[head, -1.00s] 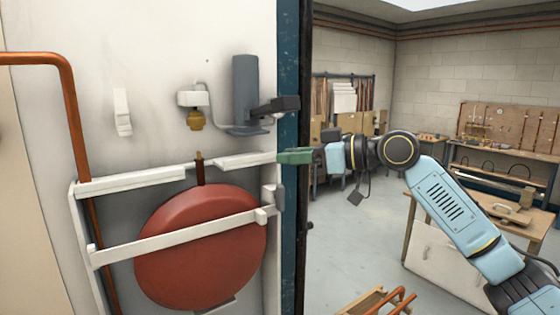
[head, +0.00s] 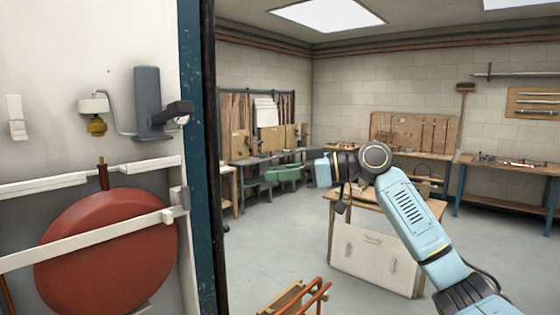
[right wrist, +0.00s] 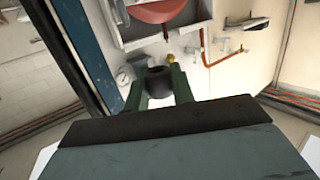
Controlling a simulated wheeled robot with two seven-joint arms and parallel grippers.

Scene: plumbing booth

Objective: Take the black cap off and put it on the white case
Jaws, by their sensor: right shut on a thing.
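My right gripper (head: 268,176) has green fingers and stands in open air, right of the booth wall's blue edge. In the right wrist view its fingers (right wrist: 159,82) are shut on a dark, round, hollow piece, the black cap (right wrist: 158,84). In the head view the cap is hidden or too small to tell. A white case (head: 373,262) with a handle and latches stands upright on the floor, by a wooden table, right of and below the gripper. My left gripper is not in view.
The booth wall holds a grey cylinder (head: 148,98) with a dark block (head: 178,112), a brass valve (head: 97,126) and a red tank (head: 108,250). A blue post (head: 202,150) edges the wall. A wooden carrier with copper pipes (head: 295,297) is low in front. Grey floor is clear between.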

